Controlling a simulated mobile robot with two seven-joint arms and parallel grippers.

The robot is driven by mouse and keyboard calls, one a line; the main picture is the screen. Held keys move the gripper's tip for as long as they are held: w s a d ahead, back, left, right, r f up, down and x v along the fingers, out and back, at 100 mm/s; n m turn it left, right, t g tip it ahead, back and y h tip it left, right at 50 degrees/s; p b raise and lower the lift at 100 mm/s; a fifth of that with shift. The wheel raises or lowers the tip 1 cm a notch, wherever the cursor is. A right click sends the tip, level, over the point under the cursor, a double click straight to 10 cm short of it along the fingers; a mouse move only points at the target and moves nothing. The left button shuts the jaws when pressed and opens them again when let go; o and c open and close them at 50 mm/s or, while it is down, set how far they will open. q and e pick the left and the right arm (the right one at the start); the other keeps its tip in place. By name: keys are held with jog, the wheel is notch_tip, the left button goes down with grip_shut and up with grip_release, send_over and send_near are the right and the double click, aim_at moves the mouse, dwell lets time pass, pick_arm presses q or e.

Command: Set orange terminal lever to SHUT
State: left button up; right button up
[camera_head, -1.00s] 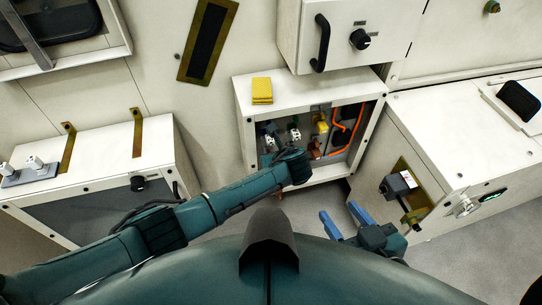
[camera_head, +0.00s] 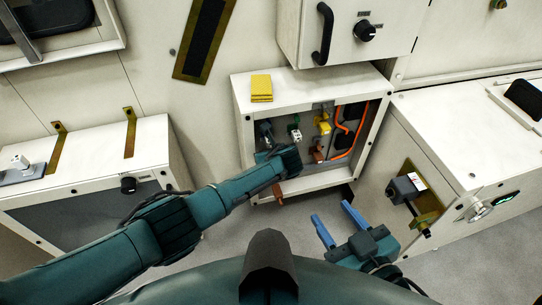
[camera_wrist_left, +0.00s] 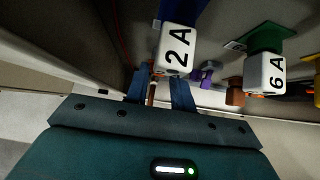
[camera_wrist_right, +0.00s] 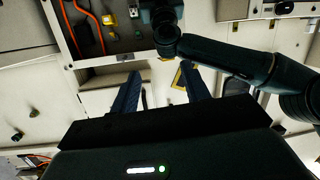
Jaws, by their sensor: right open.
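An orange-brown lever-like part (camera_head: 317,155) sits low inside the open box (camera_head: 238,125). A similar brown part also shows in the left wrist view (camera_wrist_left: 235,96). Another brown piece (camera_head: 278,193) shows at the box's lower front edge. My left gripper (camera_wrist_left: 158,92) reaches into the box; its blue fingers look apart, with a thin brown part between them. Which part is the orange terminal lever is unclear.
Beside the brown part are a yellow part (camera_head: 323,124) and an orange cable (camera_head: 348,138). The left wrist view shows a white 6A block (camera_wrist_left: 265,74) on a green part and a purple part (camera_wrist_left: 207,72). A yellow block (camera_head: 262,88) lies on the box.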

pick_arm(q)
grip_shut()
